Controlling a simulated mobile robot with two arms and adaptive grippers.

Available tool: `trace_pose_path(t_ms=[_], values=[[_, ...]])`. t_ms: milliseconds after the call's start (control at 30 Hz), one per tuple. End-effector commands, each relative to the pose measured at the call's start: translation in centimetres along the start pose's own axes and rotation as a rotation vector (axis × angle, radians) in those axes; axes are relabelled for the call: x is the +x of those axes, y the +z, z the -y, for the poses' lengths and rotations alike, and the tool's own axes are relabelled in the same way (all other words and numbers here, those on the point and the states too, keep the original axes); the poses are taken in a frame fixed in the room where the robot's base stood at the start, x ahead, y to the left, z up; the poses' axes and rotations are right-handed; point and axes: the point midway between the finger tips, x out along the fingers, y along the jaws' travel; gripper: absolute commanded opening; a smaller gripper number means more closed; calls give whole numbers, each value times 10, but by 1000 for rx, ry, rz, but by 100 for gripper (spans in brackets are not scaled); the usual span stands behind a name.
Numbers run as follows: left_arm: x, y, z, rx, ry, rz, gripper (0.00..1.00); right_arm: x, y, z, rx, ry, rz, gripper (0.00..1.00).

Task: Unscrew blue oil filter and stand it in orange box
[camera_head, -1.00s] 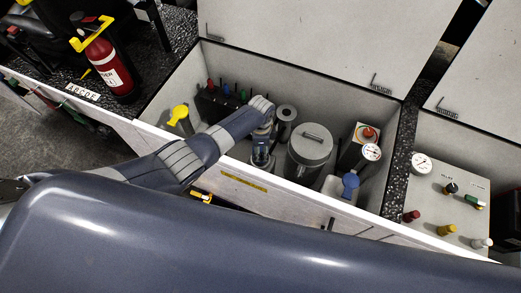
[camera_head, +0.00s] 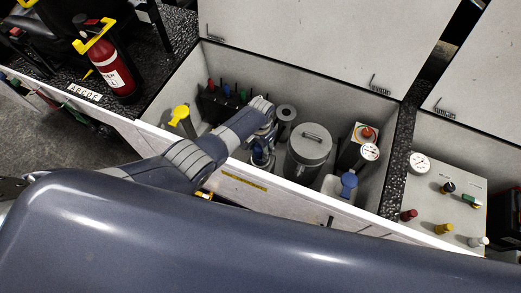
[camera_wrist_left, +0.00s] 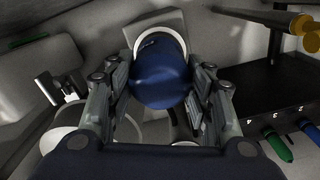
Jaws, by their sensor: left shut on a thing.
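The blue oil filter (camera_wrist_left: 160,78) shows in the left wrist view as a blue cylinder with a pale ring at its far end, against a grey block. My left gripper (camera_wrist_left: 160,88) is shut on it, one finger on each side. In the head view my left gripper (camera_head: 262,152) points down into the open compartment, and the filter is mostly hidden there by the gripper and wrist. Whether the filter's thread is still engaged cannot be told. My right gripper is not in view. I cannot make out the orange box in either view.
A grey lidded tank (camera_head: 309,146), a gauge (camera_head: 370,152), a blue-capped filler (camera_head: 348,183) and a yellow-capped part (camera_head: 180,115) stand close around in the compartment. The white front wall (camera_head: 285,188) runs under my arm. A red extinguisher (camera_head: 108,72) stands at left.

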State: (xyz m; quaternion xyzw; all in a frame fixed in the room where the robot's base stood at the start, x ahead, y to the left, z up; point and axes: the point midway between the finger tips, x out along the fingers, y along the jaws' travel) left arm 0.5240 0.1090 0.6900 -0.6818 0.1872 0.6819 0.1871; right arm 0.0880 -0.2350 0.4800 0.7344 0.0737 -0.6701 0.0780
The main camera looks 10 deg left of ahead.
Motion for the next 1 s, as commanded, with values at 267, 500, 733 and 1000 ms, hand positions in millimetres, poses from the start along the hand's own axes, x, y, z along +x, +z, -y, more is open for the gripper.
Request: trace_pose_path(t_ms=[267,500,733,1000], values=[[0,0,0,-268,1,2,9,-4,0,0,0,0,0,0],[0,1,0,-287,0,2,9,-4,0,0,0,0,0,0],[0,1,0,-285,0,2,71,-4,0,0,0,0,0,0],[1,1,0,-270,0,2,71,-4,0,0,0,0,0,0]])
